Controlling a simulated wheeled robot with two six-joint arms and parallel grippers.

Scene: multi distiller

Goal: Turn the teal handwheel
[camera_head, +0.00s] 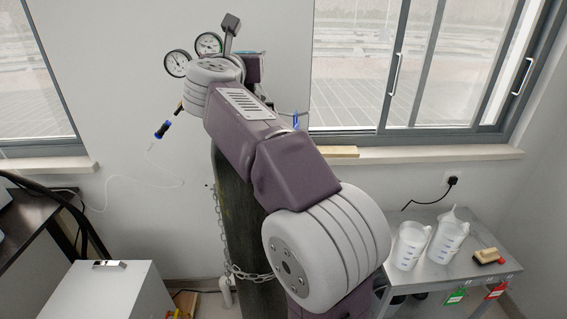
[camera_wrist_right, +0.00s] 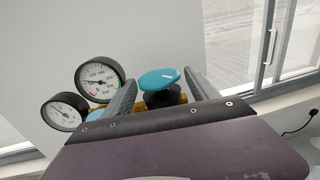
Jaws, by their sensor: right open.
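The teal handwheel (camera_wrist_right: 159,78) shows in the right wrist view, on top of a dark valve stem with brass fittings. My right gripper (camera_wrist_right: 160,84) is open. One grey finger shows on each side of the handwheel in that view, with gaps between; I cannot tell whether the wheel is fully at fingertip depth. In the head view my right arm hides the handwheel and most of the gripper. Two round gauges (camera_wrist_right: 100,79) stand left of the wheel; they also show in the head view (camera_head: 177,63). My left gripper is not in view.
A dark gas cylinder (camera_head: 238,225) stands below my arm, held by a chain (camera_head: 248,274). A blue-tipped fitting (camera_head: 162,130) juts left with a white line. A metal table (camera_head: 425,272) with two white jugs is at right. A white box (camera_head: 108,293) is at lower left.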

